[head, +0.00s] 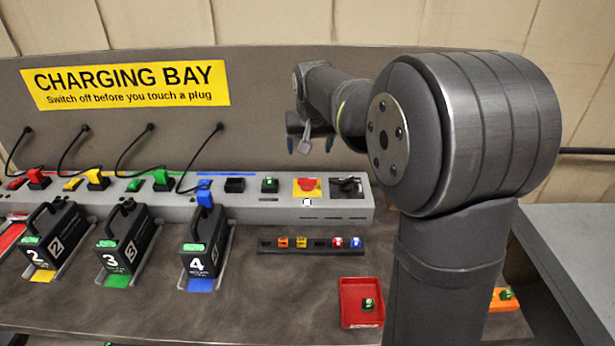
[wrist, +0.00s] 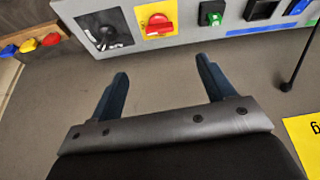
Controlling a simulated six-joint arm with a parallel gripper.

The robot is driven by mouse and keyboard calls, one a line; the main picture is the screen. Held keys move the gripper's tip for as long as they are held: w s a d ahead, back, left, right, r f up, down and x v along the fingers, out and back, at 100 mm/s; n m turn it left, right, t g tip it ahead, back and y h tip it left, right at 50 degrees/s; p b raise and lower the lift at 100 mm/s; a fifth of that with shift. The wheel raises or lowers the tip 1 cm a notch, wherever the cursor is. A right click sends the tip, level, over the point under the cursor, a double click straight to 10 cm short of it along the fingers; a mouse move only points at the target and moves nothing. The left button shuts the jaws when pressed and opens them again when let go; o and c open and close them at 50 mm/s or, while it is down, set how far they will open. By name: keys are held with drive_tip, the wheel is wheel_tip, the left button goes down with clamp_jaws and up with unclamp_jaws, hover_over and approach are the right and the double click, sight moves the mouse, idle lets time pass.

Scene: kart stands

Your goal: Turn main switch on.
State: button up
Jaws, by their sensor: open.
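A red rotary knob (head: 308,184) sits on a yellow square plate on the grey power strip; it also shows in the wrist view (wrist: 158,24). To its right in the head view is a black rotary handle on a dark plate (head: 347,187), seen at the upper left of the wrist view (wrist: 104,30). I cannot read labels on either, nor tell which position they mark. My gripper (head: 311,147) is above and apart from the strip near the red knob. In the wrist view its two blue fingers (wrist: 163,70) are spread with nothing between them.
Black battery packs (head: 130,240) stand in front. A dark rack of small coloured pieces (head: 310,246) and a red tray (head: 361,320) lie on the bench.

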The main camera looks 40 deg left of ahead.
sight(307, 179)
drive_tip(key=x, duration=1.5)
drive_tip(key=shift+f, duration=0.2)
drive_tip(key=c, duration=1)
